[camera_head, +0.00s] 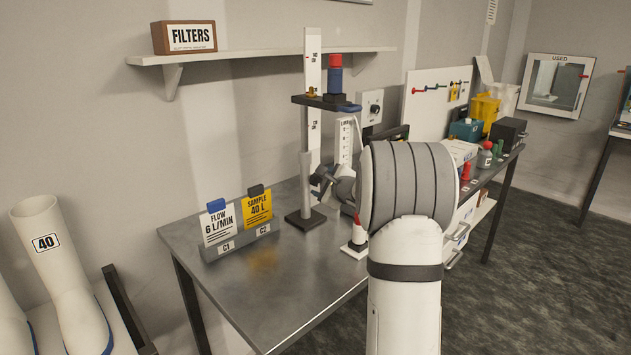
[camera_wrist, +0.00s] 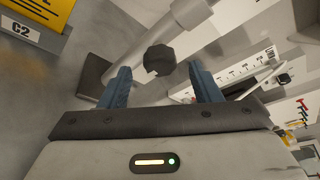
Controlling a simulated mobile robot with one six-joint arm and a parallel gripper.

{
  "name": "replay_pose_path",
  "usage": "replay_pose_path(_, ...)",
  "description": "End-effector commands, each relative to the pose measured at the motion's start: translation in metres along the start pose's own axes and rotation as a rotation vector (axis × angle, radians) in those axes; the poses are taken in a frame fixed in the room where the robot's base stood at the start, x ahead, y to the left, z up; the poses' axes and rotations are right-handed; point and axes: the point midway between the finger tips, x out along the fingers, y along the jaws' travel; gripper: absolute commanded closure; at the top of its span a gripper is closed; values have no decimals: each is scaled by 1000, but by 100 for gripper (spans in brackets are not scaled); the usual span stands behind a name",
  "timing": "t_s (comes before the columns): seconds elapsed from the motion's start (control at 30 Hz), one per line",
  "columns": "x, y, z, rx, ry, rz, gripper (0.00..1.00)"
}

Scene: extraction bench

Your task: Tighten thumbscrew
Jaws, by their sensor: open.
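The thumbscrew (camera_wrist: 159,60) is a dark, lobed knob on the grey sleeve of the stand's post, seen near the middle of the wrist view. My gripper (camera_wrist: 158,70) is open, with one blue finger on each side of the knob and a visible gap to both in the picture. I cannot tell how deep the knob sits between the fingertips. In the head view the stand (camera_head: 306,190) rises from a dark base on the bench, and my gripper beside it is mostly hidden behind my own wrist.
A shelf on the stand (camera_head: 325,104) carries a red-and-blue cylinder (camera_head: 334,75). A card holder (camera_head: 240,243) with FLOW and SAMPLE cards stands left on the metal bench (camera_head: 275,290). A red-tipped white bottle (camera_head: 358,232) stands close to my arm. The bench's front left is clear.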

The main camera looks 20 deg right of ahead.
Motion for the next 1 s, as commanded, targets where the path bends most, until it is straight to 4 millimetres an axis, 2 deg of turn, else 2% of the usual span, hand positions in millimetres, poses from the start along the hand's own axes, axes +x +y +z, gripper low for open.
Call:
replay_pose_path(0.1, 19, 0, 1, 0, -1, 2, 43)
replay_pose_path(0.3, 38, 0, 1, -2, 0, 1, 43)
replay_pose_path(0.67, 42, 0, 0, -2, 0, 0, 43)
replay_pose_path(1.0, 42, 0, 0, -2, 0, 0, 71)
